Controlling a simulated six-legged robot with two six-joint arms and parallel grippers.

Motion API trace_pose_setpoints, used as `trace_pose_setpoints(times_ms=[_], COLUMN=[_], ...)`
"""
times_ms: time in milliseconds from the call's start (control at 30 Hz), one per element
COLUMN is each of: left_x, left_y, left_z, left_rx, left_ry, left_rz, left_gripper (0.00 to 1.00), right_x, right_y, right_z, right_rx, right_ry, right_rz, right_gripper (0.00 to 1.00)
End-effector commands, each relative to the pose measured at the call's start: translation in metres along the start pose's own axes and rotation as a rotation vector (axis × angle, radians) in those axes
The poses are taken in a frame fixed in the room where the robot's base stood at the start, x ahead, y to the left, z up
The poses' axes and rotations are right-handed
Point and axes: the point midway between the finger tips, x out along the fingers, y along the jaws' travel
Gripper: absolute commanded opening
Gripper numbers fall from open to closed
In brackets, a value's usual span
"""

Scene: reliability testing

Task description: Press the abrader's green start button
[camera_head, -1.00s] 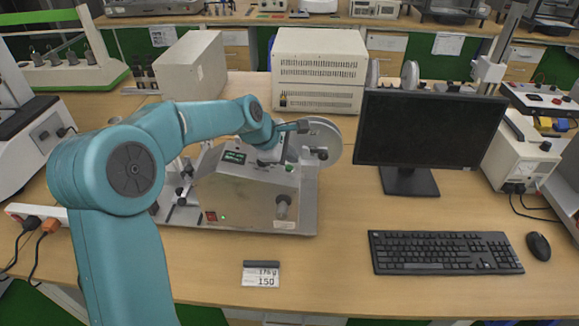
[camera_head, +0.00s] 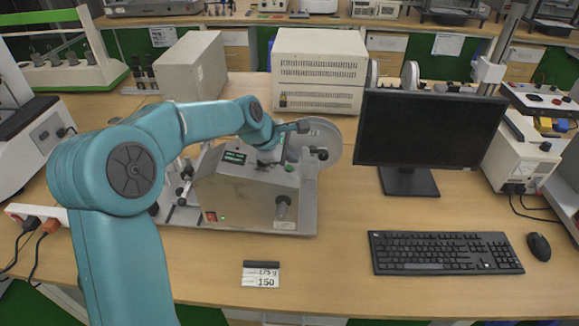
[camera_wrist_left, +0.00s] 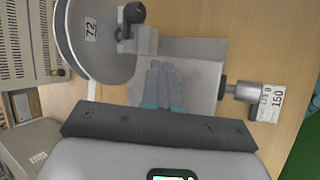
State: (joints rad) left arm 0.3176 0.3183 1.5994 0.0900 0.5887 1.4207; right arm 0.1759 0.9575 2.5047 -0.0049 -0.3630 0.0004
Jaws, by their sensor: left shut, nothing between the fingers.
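The abrader (camera_head: 245,200) stands on the bench, a metal-cased machine with a dark display (camera_head: 234,157) and a large grey wheel (camera_head: 330,140) at its right. A small green spot, apparently the green button (camera_head: 289,168), shows at the right of its sloped top panel. My left gripper (camera_head: 303,126) is shut and empty, above and behind that panel, near the wheel. In the left wrist view the shut fingers (camera_wrist_left: 162,66) lie over a grey metal plate (camera_wrist_left: 202,75), beside the wheel (camera_wrist_left: 100,35). The green button cannot be made out there. My right gripper is not in view.
A monitor (camera_head: 430,130), a keyboard (camera_head: 445,252) and a mouse (camera_head: 538,246) stand right of the abrader. A white vented box (camera_head: 318,70) is behind it. A small label card (camera_head: 261,278) lies in front. A red switch (camera_head: 211,216) is on the abrader's front.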

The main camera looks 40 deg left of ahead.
Motion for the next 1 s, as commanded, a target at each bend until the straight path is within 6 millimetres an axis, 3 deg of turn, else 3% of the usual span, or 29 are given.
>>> trace_pose_setpoints(times_ms=[1000], left_x=[0.006], left_y=[-0.0044], left_z=[-0.0044], left_rx=[0.0], left_ry=[0.0], left_rz=[0.0], left_gripper=[0.0], right_x=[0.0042], right_y=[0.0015], right_z=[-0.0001], right_rx=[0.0], right_ry=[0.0], right_rz=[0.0], right_gripper=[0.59])
